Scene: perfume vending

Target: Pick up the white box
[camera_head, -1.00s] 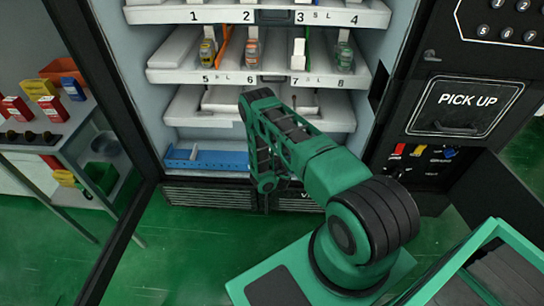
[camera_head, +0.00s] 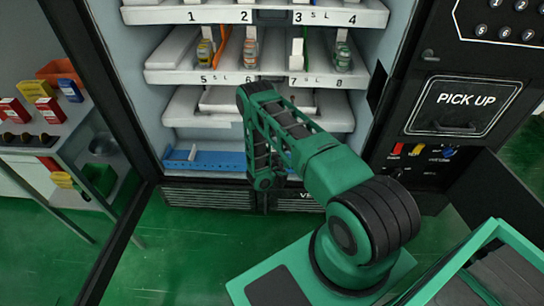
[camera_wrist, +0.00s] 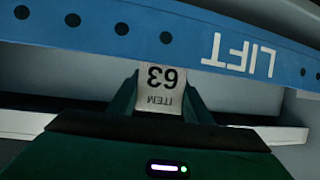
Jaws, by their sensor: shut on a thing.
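A white box (camera_wrist: 161,98), with "ITEM 63" printed upside down in the picture, is in the middle of the wrist view. My gripper (camera_wrist: 163,84) has one dark green finger on each side of it and is shut on it. The box is just beside the blue lift bar (camera_wrist: 140,35) marked "LIFT". I cannot tell whether the box touches the bar or what bears it. In the head view the box and my fingertips are hidden behind my arm, low in front of the vending machine.
The blue lift tray (camera_head: 205,161) lies at the bottom of the vending machine, below numbered shelves (camera_head: 215,78) with small bottles. The open door frame (camera_head: 115,110) stands at left. A table (camera_head: 75,140) with coloured boxes is beyond it. The pick-up panel (camera_head: 463,106) is at right.

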